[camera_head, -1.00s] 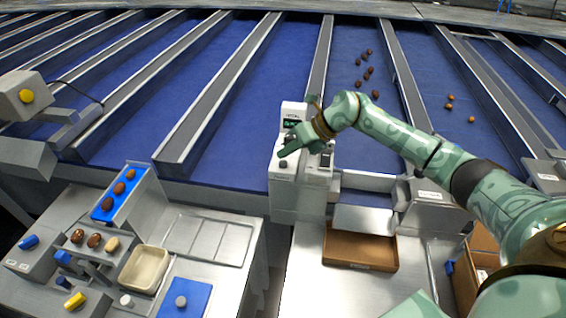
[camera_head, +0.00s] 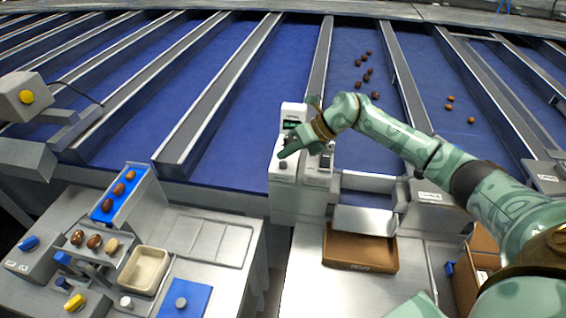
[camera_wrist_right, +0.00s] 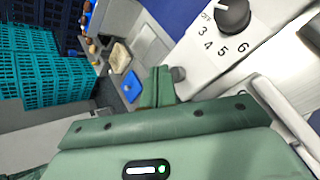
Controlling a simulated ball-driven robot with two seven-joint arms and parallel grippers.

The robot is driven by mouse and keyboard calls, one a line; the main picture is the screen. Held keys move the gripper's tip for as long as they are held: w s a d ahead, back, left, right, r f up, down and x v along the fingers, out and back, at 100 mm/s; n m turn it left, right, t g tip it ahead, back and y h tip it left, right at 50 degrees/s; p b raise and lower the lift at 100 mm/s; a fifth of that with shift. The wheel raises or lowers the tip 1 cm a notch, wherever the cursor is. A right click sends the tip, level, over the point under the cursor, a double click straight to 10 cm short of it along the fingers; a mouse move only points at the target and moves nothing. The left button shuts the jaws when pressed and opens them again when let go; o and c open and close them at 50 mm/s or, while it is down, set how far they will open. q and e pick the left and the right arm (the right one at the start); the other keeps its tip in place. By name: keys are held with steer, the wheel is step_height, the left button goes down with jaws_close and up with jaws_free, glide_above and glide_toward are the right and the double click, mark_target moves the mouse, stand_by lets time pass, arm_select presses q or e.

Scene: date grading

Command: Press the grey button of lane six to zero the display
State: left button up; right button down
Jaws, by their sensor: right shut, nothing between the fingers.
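A white lane control unit (camera_head: 284,187) stands at the end of the blue lanes, with a small display (camera_head: 291,125) lit green; its digits are too small to read. A grey button (camera_head: 283,165) sits on its sloping top, and it also shows in the right wrist view (camera_wrist_right: 178,74). My right gripper (camera_head: 284,154) is shut and empty, fingertips just above the button; contact cannot be told. In the right wrist view the fingertips (camera_wrist_right: 163,78) are beside the button. A black dial (camera_wrist_right: 233,16) marked OFF, 3, 4, 5, 6 is there. My left gripper is not in view.
A brown open box (camera_head: 360,249) sits on the bench right of the unit. At left are a blue tray of dates (camera_head: 118,191), a cream tray (camera_head: 144,270) and a blue pad (camera_head: 187,300). Dates lie on the lanes (camera_head: 368,70) behind.

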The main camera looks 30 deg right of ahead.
steer(key=shift+f, duration=0.1)
stand_by(0.7)
steer(key=shift+f, duration=0.3)
steer(key=shift+f+b, duration=0.5)
steer(key=shift+b, duration=0.05)
stand_by(0.5)
steer(key=shift+r, duration=0.1)
steer(key=shift+r+p, duration=0.7)
steer(key=shift+r, duration=0.15)
steer(key=shift+r, duration=0.1)
step_height(320, 180, up, 5)
steer(key=p, duration=0.3)
steer(key=shift+p, duration=0.35)
